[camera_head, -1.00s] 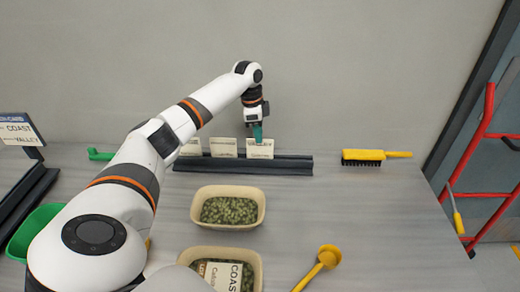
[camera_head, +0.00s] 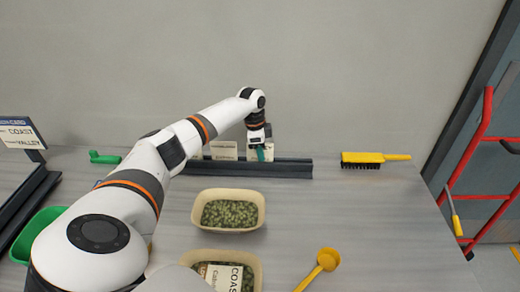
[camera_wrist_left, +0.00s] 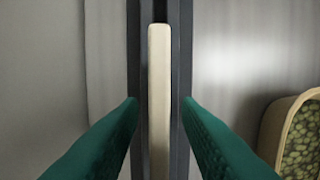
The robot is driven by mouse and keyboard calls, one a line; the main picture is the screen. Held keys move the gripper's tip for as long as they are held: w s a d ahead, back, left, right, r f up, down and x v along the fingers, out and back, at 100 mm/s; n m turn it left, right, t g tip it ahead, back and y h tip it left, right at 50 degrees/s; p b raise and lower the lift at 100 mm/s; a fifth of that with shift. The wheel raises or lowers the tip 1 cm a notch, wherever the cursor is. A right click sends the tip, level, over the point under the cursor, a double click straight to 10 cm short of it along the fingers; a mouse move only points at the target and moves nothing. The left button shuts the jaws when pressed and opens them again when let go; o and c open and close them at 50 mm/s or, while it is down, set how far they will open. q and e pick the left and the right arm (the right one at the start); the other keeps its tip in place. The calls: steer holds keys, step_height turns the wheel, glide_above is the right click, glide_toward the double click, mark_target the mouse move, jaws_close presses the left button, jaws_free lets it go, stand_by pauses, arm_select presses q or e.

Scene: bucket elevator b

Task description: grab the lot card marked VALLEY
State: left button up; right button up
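The card rack (camera_head: 290,168) is a dark rail at the back of the table with several cream cards standing in it. My left gripper (camera_head: 261,154) is over the rightmost card, whose print is hidden now; an earlier frame shows lettering there that looks like VALLEY. In the left wrist view this card (camera_wrist_left: 159,85) shows edge-on as a pale strip, between the two green fingers of the left gripper (camera_wrist_left: 160,103). The fingers are open, with a gap on each side of the card. My right gripper is not in view.
A tan tub of green pellets (camera_head: 228,229) stands in front of the rack. A second tub (camera_head: 250,255) holds a card reading COAST. A yellow brush (camera_head: 362,159) lies right of the rack, a yellow scoop (camera_head: 328,259) in front. A sign (camera_head: 20,132) stands at left.

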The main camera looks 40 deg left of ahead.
arm_select(q)
steer(key=shift+f, duration=0.25)
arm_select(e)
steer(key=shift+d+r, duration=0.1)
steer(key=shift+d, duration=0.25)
arm_select(q)
jaws_close()
